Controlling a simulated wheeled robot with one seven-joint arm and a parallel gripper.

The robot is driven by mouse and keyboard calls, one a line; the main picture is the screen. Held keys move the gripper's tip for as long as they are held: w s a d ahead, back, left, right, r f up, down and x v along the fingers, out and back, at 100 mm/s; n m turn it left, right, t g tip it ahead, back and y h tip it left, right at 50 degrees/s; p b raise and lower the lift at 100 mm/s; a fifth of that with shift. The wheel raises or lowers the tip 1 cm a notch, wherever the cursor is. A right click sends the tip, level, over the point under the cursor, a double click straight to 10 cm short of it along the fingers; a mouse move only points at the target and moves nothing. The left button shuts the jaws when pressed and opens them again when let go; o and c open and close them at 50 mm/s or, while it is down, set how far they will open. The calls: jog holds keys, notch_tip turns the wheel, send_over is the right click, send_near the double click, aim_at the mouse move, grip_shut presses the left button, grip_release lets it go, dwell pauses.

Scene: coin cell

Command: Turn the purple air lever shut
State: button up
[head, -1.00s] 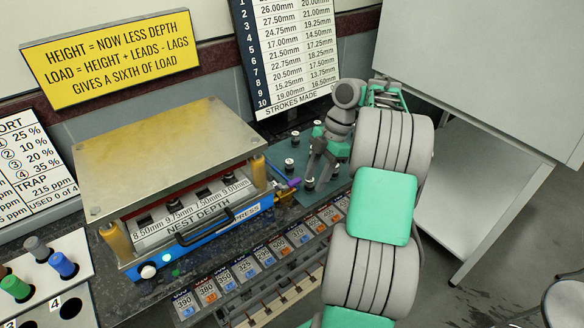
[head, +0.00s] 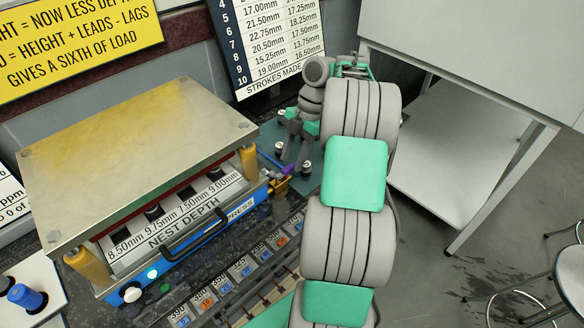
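The purple air lever (head: 287,169) shows as a small purple piece at the right end of the blue press (head: 210,239), next to a blue air line. My gripper (head: 295,160) points down just above and right of the lever. Its two grey fingers show a gap between them, with nothing visible in it. The fingertips look very close to the lever; I cannot tell whether they touch it. Part of the lever is hard to make out behind the near finger.
The press has a metal top plate (head: 130,160) on brass posts and a black front handle (head: 195,237). A green plate (head: 318,150) with several small posts lies behind and right of my gripper. A row of numbered cards (head: 240,270) runs along the front.

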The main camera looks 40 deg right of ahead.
jog(key=shift+a+f, duration=0.2)
jog(key=shift+f, duration=0.35)
jog(key=shift+r, duration=0.1)
grip_shut()
